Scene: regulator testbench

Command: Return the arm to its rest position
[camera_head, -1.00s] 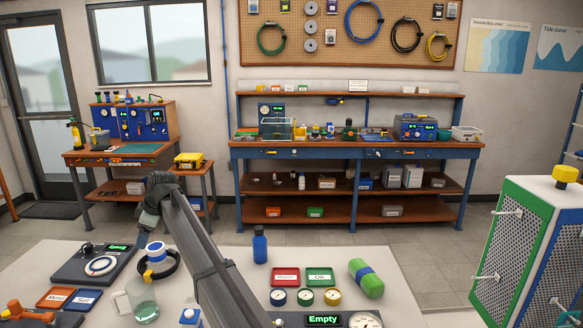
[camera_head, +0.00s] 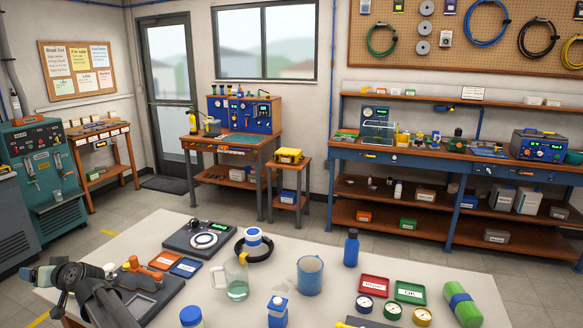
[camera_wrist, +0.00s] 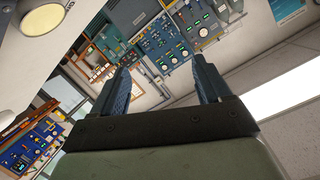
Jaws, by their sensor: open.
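My gripper (camera_wrist: 161,72) shows in the wrist view with its two dark blue fingers spread apart and nothing between them. The wrist view is tilted, and it looks across the room at wall panels and equipment, away from the tabletop. In the head view my arm (camera_head: 95,296) is folded low at the left front corner of the white table (camera_head: 128,247). The fingers are hard to make out there. The arm touches no loose object that I can see, though it covers part of the table's left edge.
Near the arm are an orange-handled device (camera_head: 140,285), a red tray (camera_head: 165,260) and a blue tray (camera_head: 187,267). Floor is open beyond the table.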

